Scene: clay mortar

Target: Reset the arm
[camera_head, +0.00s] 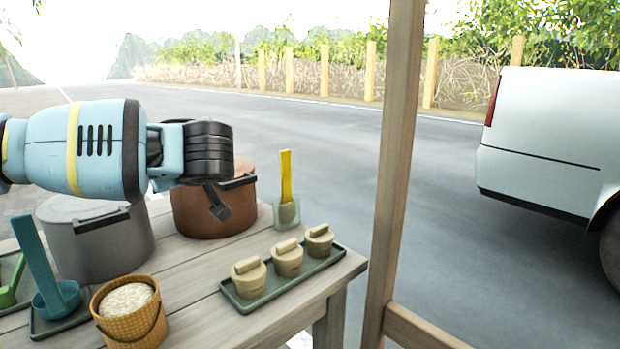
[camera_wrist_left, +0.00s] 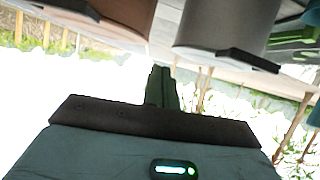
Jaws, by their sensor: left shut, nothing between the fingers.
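My left arm comes in from the left in the head view, light blue with a yellow band. My left gripper (camera_head: 218,207) hangs in front of the brown pot (camera_head: 235,215), above the table and to the right of the grey pot. I cannot tell whether it touches the brown pot. In the left wrist view the left gripper's fingers (camera_wrist_left: 161,86) are together with nothing between them. My right gripper is in neither view.
A wooden table (camera_head: 195,268) holds a grey pot (camera_head: 95,245), a yellow basket (camera_head: 130,315), a teal ladle (camera_head: 45,270), a glass with a yellow-handled tool (camera_head: 287,190), and a green tray (camera_head: 285,293) with three lidded cups. A wooden post (camera_head: 397,160) stands at right.

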